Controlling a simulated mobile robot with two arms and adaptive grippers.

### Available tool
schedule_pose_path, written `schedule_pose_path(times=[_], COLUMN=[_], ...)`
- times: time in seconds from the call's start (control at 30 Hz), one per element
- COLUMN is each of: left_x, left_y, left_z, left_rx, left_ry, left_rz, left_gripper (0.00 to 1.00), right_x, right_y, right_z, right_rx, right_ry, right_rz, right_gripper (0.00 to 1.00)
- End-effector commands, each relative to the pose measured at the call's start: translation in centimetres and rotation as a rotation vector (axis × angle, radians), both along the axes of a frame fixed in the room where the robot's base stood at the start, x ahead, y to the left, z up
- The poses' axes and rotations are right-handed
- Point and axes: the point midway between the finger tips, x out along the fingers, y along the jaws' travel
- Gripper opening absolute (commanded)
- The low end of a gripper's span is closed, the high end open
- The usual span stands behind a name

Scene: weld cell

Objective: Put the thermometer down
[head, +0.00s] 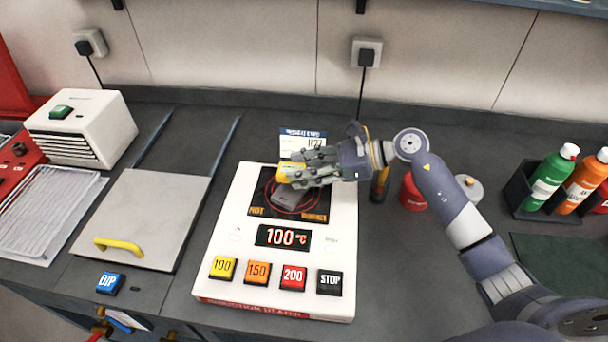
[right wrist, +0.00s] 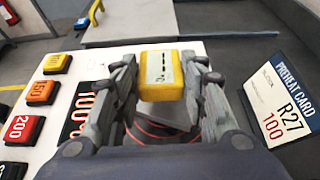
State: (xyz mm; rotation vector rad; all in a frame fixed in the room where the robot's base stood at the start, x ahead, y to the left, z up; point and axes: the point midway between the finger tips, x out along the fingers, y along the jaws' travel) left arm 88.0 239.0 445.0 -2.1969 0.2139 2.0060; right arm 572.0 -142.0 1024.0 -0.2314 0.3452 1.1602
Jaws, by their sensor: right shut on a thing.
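The yellow thermometer (head: 285,171) is in my right gripper (head: 296,176), over the hot plate of the white induction heater (head: 228,232). In the right wrist view the thermometer (right wrist: 160,72) sits between the two fingers of the gripper (right wrist: 160,85), its small display facing the camera. A grey metal block (head: 286,197) lies on the heater's black plate, just below the thermometer; I cannot tell whether they touch. The heater's display (head: 287,237) reads 100 °C. My left gripper is not in view.
A preheat card (head: 302,141) reading R27, 100 (right wrist: 283,105) stands behind the heater. A metal lid with a yellow handle (head: 140,215) lies left. A red container (head: 412,193) and a bottle rack (head: 530,200) are right. The dark bench right of the heater has bare room.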

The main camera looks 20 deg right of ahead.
Motion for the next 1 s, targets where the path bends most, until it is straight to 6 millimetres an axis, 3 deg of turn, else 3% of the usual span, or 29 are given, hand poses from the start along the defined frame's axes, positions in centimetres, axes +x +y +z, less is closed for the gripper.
schedule_pose_path(times=[0.23, 0.67, 0.7, 0.73, 0.77, 1.0], left_x=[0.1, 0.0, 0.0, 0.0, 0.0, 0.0], left_y=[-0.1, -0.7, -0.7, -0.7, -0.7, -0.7], left_z=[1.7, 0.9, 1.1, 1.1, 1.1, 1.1], left_rx=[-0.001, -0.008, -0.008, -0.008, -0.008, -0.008], left_ry=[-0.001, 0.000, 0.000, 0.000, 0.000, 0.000], left_rz=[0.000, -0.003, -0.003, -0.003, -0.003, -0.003], left_gripper=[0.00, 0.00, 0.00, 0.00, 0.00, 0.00], right_x=[0.0, 0.0, 0.0, 0.0, 0.0, 0.0], right_y=[0.0, 0.0, 0.0, 0.0, 0.0, 0.0], right_z=[-2.8, -3.7, -3.5, -3.5, -3.5, -3.5], right_rx=[0.004, 0.000, 0.001, 0.001, 0.001, 0.001], right_ry=[0.003, 0.000, 0.002, 0.002, 0.002, 0.002], right_rz=[-0.002, -0.001, -0.001, -0.001, -0.001, -0.001], right_gripper=[0.14, 0.14, 0.49, 0.55, 0.60, 0.60])
